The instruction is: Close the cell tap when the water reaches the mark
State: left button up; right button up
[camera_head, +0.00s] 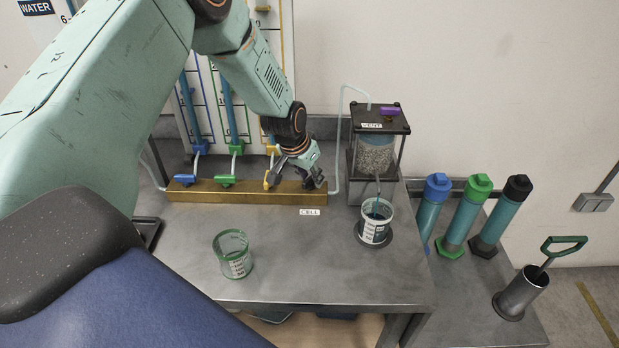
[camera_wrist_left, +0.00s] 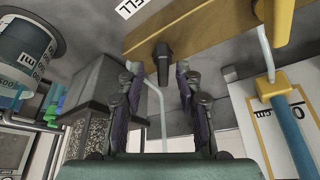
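The cell tap's black handle (camera_wrist_left: 162,62) shows in the left wrist view, just beyond and between my left gripper's fingertips. My left gripper (camera_wrist_left: 160,72) has its fingers apart with nothing held between them. In the head view my left gripper (camera_head: 312,184) is at the right end of the brass manifold (camera_head: 235,192), above the CELL label (camera_head: 310,212), and hides that tap. The clear cell (camera_head: 375,156) holds grey grains, with bluish water visible near its top. I cannot make out the mark. My right gripper is not in view.
A beaker (camera_head: 375,232) stands under the cell's outlet tube. A green-rimmed beaker (camera_head: 233,262) stands at the front of the bench. Blue, green and yellow taps (camera_head: 226,181) line the manifold. Several capped cylinders (camera_head: 464,216) stand at the right.

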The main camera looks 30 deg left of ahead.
pick_arm(q)
jog(key=shift+w+a+f, duration=0.1)
jog(key=shift+a+f, duration=0.05)
jog(key=shift+a, duration=0.15)
jog(key=shift+c, duration=1.3)
jog(key=shift+d, duration=0.2)
jog(key=c, duration=0.4)
jog(key=shift+a, duration=0.1)
grip_shut()
